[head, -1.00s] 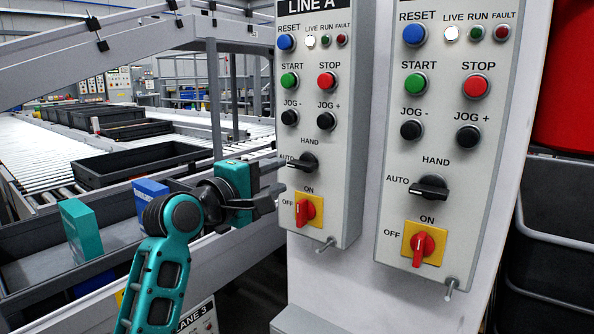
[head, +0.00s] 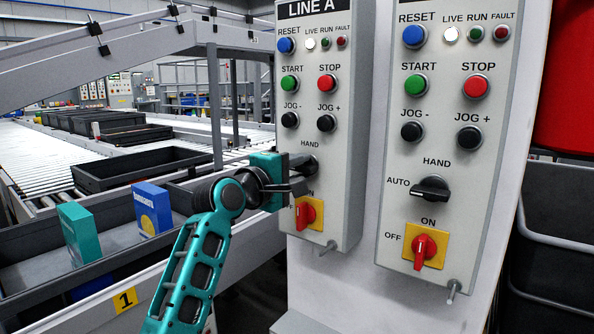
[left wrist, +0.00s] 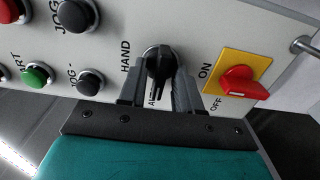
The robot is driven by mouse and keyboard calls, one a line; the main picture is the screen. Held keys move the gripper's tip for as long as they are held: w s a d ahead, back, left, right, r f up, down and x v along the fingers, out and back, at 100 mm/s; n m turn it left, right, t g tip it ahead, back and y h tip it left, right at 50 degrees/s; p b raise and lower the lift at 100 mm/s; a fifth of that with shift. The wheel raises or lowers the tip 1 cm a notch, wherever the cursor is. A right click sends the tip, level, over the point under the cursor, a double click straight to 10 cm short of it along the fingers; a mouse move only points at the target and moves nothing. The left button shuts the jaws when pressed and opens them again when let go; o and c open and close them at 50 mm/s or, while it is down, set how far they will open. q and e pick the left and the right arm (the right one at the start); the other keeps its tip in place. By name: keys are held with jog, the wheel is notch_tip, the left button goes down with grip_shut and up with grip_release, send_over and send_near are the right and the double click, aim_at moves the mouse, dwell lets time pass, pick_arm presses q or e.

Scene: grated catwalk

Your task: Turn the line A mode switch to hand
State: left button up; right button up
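The line A mode switch is a black knob (head: 312,165) on the left panel, below the HAND label; it also shows in the left wrist view (left wrist: 158,60). In that view its handle points toward the AUTO lettering, which is partly covered. My left gripper (head: 301,172) is at this knob, its fingers reaching in from the left. In the left wrist view the fingers (left wrist: 158,84) stand on either side of the handle, with narrow gaps visible beside it. The gripper hides AUTO in the head view. My right gripper is in neither view.
A red on/off switch (head: 306,211) on a yellow plate sits just below the gripper. Black jog buttons (head: 290,120) are above. A second panel with a similar mode switch (head: 430,189) stands to the right. A tray with boxes (head: 153,209) lies left of my arm.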

pick_arm(q)
grip_shut()
